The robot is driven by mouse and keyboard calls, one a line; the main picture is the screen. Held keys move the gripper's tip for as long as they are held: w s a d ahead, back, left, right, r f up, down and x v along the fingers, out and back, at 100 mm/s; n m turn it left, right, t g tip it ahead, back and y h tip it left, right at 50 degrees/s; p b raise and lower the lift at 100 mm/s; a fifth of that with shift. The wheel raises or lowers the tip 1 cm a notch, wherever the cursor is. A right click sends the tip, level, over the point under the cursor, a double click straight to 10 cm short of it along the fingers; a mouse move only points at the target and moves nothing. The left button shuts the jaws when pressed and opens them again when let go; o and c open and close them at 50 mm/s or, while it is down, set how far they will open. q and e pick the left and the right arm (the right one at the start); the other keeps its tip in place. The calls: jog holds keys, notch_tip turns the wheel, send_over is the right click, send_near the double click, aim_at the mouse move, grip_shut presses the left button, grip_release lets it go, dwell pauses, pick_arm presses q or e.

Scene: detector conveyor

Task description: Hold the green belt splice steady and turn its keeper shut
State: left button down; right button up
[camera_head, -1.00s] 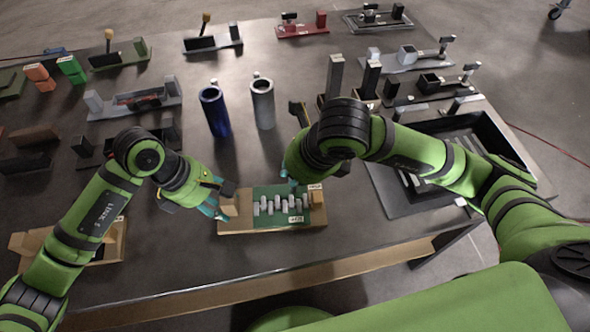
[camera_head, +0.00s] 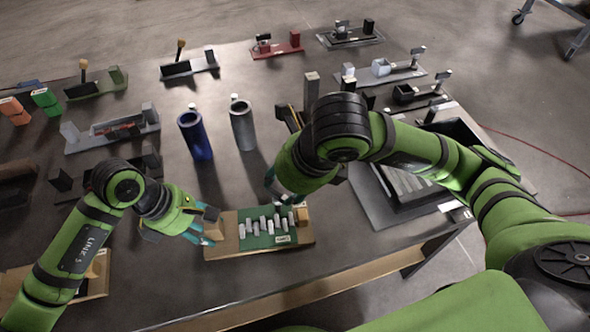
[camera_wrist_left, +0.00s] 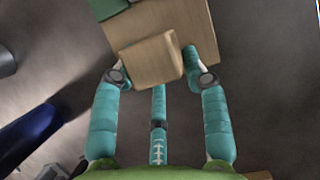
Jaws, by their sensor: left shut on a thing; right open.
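The green belt splice (camera_head: 287,239) lies on a wooden board (camera_head: 232,251) near the table's front edge, with several pale grey upright pieces across it. A small tan piece (camera_head: 302,215) is at its right end; I cannot tell whether this is the keeper or how it is turned. My left gripper (camera_head: 206,230) is shut on the wooden block (camera_head: 211,214) at the board's left end. In the left wrist view the fingers (camera_wrist_left: 162,76) are on either side of the block (camera_wrist_left: 147,62). My right gripper (camera_head: 276,188) is open just behind the splice, apart from it.
A blue tube (camera_head: 196,140) and a grey tube (camera_head: 243,128) stand behind the splice. A black tray (camera_head: 385,208) is to the right, partly hidden by my right arm. Several other fixtures line the back and left. Bare table lies between the tubes and the splice.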

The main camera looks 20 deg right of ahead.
jog(key=v, duration=0.7)
jog(key=shift+w, duration=0.1)
jog(key=g+h, duration=0.3)
jog(key=g, duration=0.1)
send_near(274, 193)
notch_tip(274, 193, down, 9)
jog(key=shift+d+r, duration=0.1)
dwell(0.6)
grip_shut()
